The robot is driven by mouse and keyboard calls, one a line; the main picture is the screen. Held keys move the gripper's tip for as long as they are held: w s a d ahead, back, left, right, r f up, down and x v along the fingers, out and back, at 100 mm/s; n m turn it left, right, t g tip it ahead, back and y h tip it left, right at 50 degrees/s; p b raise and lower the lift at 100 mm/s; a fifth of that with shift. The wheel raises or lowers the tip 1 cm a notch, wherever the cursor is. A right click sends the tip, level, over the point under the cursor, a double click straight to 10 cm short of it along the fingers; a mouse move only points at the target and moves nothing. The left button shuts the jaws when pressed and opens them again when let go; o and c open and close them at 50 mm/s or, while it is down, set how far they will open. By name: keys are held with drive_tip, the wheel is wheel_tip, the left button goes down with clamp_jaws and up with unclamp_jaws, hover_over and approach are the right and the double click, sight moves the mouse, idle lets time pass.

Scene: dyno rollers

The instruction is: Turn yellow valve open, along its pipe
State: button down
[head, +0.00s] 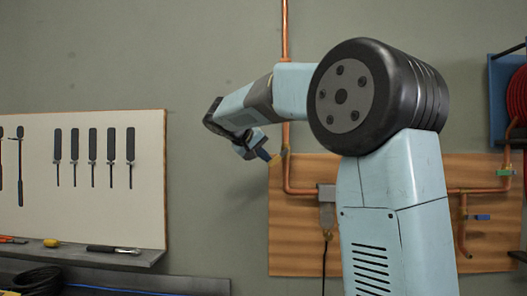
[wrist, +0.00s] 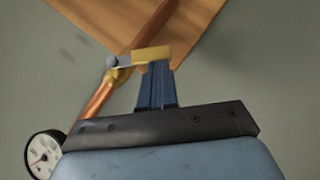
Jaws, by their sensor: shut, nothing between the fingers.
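The yellow valve handle (wrist: 152,54) sits at a brass valve body (wrist: 120,73) on a copper pipe (wrist: 100,100). In the wrist view the handle slants across the line of the pipe, not along it. The handle also shows small in the head view (head: 276,159), pointing down and left from the vertical pipe (head: 285,95). My gripper (wrist: 156,66) is shut and empty, its blue fingertips right at the handle's edge. I cannot tell whether they touch it. In the head view my gripper (head: 264,156) is just left of the handle.
A wooden board (head: 300,232) on the wall carries the lower pipe run, with a blue-handled valve (head: 477,217) and a green-handled valve (head: 505,172). A pressure gauge (wrist: 44,154) is at lower left in the wrist view. A tool panel (head: 95,210) hangs left.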

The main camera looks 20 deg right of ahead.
drive_tip(key=shift+s+d+f+n+h, duration=0.1)
drive_tip(key=shift+d+f+n+h, duration=0.15)
drive_tip(key=shift+f+n+h, duration=0.6)
drive_tip(key=d+f+n+h, duration=0.1)
drive_tip(key=h, duration=0.1)
drive_tip(key=s+d+f+n+h, duration=0.1)
drive_tip(key=f+h, duration=0.1)
drive_tip(key=shift+d+n, duration=0.3)
drive_tip(key=shift+n, duration=0.05)
drive_tip(key=w+a+f+v, duration=0.1)
drive_tip(key=w+v, duration=0.1)
drive_tip(key=v, duration=1.1)
drive_tip(key=shift+w, duration=0.3)
